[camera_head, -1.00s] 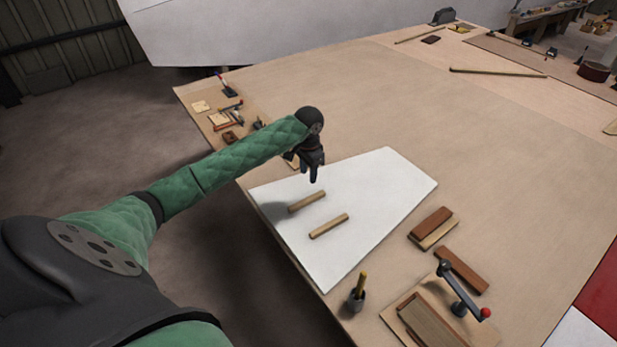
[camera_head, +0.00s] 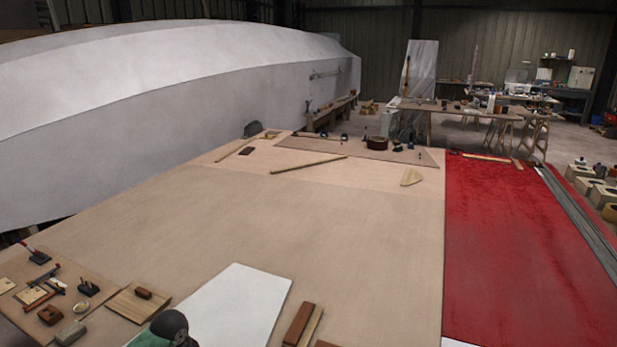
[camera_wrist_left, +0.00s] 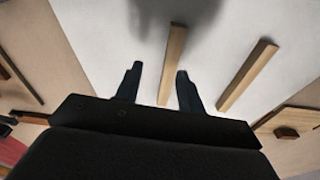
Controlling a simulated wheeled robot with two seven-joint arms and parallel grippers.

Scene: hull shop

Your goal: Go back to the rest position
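In the head view only the dark end of my left arm shows at the bottom edge, beside the white board (camera_head: 240,305); the left gripper is out of that frame. My right gripper is in neither view.
A large wooden table (camera_head: 330,220) has wide clear room in the middle. Small tools lie at its left corner, with wooden blocks (camera_head: 298,325) near the front. A red surface (camera_head: 530,240) lies to the right. A white hull (camera_head: 170,110) stands behind at left.

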